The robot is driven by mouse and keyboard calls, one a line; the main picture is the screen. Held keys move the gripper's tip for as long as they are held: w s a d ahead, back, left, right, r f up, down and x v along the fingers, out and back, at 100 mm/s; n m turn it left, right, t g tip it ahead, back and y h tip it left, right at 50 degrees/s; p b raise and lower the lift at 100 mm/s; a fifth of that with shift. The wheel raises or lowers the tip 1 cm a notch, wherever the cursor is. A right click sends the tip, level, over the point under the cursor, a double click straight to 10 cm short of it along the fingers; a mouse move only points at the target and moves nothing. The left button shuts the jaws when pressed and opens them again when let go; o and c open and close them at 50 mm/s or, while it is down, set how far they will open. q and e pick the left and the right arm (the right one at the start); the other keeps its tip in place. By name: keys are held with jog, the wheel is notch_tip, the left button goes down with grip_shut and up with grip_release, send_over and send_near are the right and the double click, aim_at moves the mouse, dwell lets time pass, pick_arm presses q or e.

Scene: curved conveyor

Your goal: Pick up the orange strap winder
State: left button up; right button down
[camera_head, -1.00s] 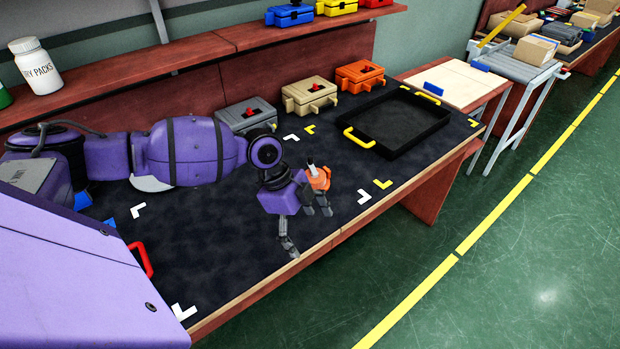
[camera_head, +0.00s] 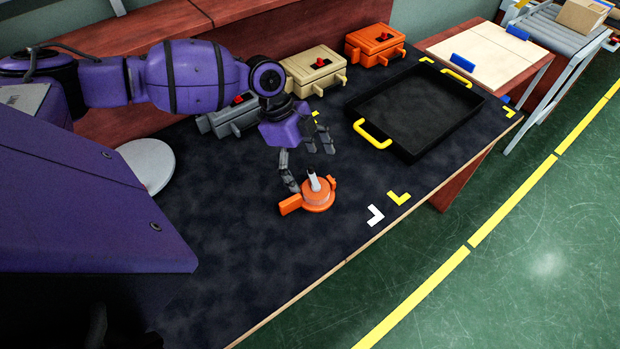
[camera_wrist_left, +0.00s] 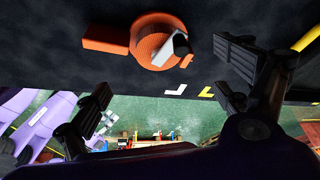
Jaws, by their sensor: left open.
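The orange strap winder (camera_head: 318,196) lies on the dark mat of the workbench, with a grey and white handle standing up from its round body and a flat orange arm pointing left. My left gripper (camera_head: 309,165) is open and empty just behind and above it, apart from it as far as I can see. In the left wrist view the strap winder (camera_wrist_left: 160,42) is at the top, beyond and between the spread fingers (camera_wrist_left: 165,85). My right gripper shows in neither view.
A black tray (camera_head: 408,152) with yellow handles stands right of the gripper. Grey (camera_head: 232,122), beige (camera_head: 314,78) and orange (camera_head: 374,48) boxes line the back. White (camera_head: 375,215) and yellow corner marks lie near the front edge.

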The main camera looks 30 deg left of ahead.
aim_at(314, 184)
pick_arm(q)
jog(key=shift+f, duration=0.3)
jog(key=x, duration=0.2)
jog(key=shift+d+f, duration=0.2)
jog(key=shift+f, duration=0.1)
jog(key=shift+a+x, duration=0.2)
jog(key=shift+x, duration=0.9)
jog(key=shift+a+x, duration=0.15)
jog(key=shift+x, duration=0.95)
